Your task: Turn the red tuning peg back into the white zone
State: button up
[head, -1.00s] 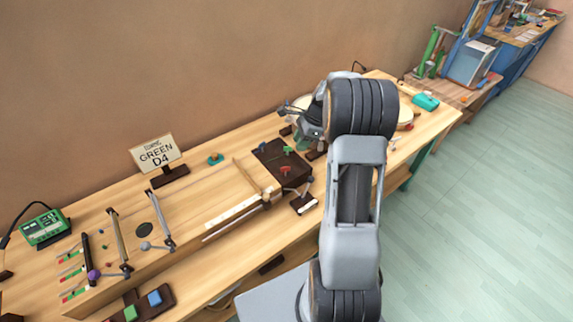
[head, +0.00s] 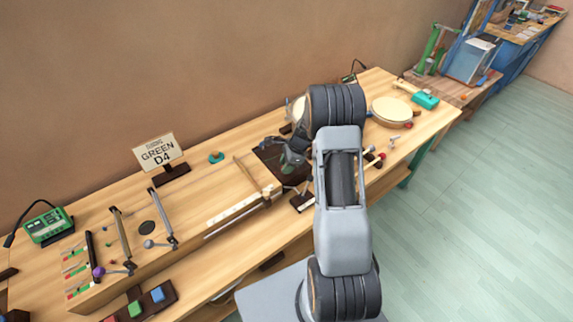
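The dark peg block (head: 267,158) lies on the workbench (head: 225,185), mostly hidden behind my gripper and arm. The red tuning peg cannot be made out in the head view now. My gripper (head: 284,153) is over the block, seen from behind and above. Its fingertips are small and partly covered, so I cannot tell whether they are open, shut or touching a peg. A small dark stand with a white face (head: 303,202) is in front of the block; no white zone can be read clearly.
A sign reading GREEN D4 (head: 158,152) stands behind the bench's left half. Two metal bars, small red-green strips (head: 75,270) and a green device (head: 47,226) are at left. A round drum (head: 391,110) and a teal-headed mallet (head: 424,98) lie at right.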

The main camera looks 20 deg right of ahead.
grip_shut()
dwell(0.6)
